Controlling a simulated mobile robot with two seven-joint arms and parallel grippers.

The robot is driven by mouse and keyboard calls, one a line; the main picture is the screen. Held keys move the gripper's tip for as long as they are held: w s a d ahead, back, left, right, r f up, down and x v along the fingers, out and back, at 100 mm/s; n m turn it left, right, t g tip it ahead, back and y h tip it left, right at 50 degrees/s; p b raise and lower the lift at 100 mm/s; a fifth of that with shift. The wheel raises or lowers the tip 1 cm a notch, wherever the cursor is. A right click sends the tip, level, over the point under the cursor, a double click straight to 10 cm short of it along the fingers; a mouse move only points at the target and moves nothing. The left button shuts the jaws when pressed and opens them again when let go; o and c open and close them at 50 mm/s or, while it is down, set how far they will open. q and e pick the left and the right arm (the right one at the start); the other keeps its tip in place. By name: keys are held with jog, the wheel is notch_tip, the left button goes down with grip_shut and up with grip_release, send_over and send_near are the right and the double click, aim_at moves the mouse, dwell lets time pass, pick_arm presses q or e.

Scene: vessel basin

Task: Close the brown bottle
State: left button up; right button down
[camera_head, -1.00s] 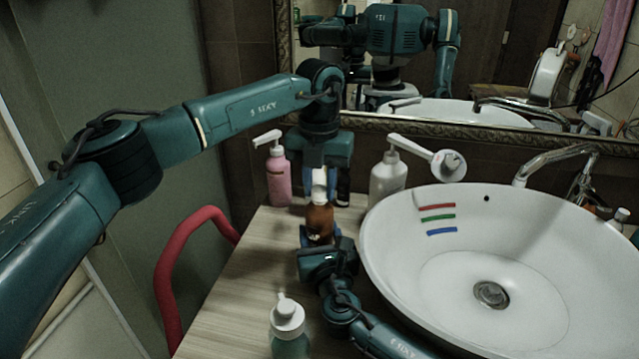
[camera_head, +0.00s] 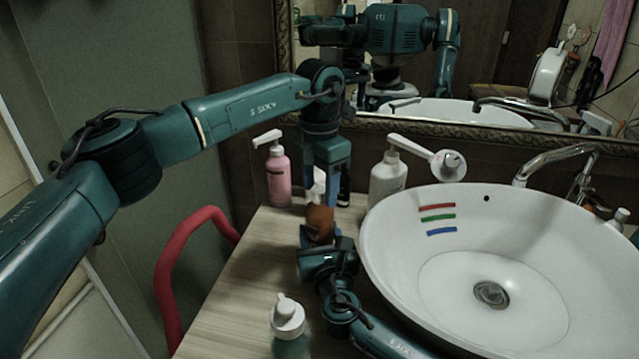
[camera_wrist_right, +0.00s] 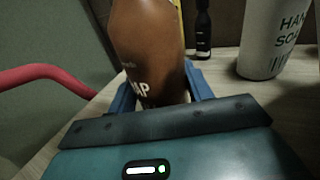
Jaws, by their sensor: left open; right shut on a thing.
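The brown bottle (camera_head: 320,221) stands on the counter left of the basin. In the right wrist view the brown bottle (camera_wrist_right: 150,45) fills the upper middle, with part of its white lettering showing. My right gripper (camera_head: 317,238) is shut on its body; the blue fingers (camera_wrist_right: 160,95) lie on both sides of it. A white pump top (camera_head: 317,184) shows directly above the bottle. My left gripper (camera_head: 321,190) points down from above, open, with its fingers around the white top. Whether the top sits on the bottle's neck is hidden.
A pink pump bottle (camera_head: 278,178) stands behind left, a white hand soap bottle (camera_head: 387,180) behind right, and a small dark bottle (camera_wrist_right: 203,35) behind. Another pump bottle (camera_head: 288,325) is in front. The white basin (camera_head: 400,255) is close on the right; a red rail (camera_head: 172,270) is left.

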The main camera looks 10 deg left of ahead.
aim_at(322, 243)
pick_arm(q)
notch_tip(322, 243, up, 12)
dwell(0.5)
pick_arm(e)
jog(key=c, duration=0.5)
grip_release()
jog(key=shift+s, duration=0.1)
jog(key=p+v, duration=0.1)
jog(key=v, duration=0.5)
jog(key=shift+s+d, duration=0.2)
jog(key=shift+s, duration=0.1)
pick_arm(q)
jog(key=shift+r, duration=0.45)
pick_arm(e)
jog(key=shift+s+d, duration=0.1)
jog(key=shift+s, duration=0.25)
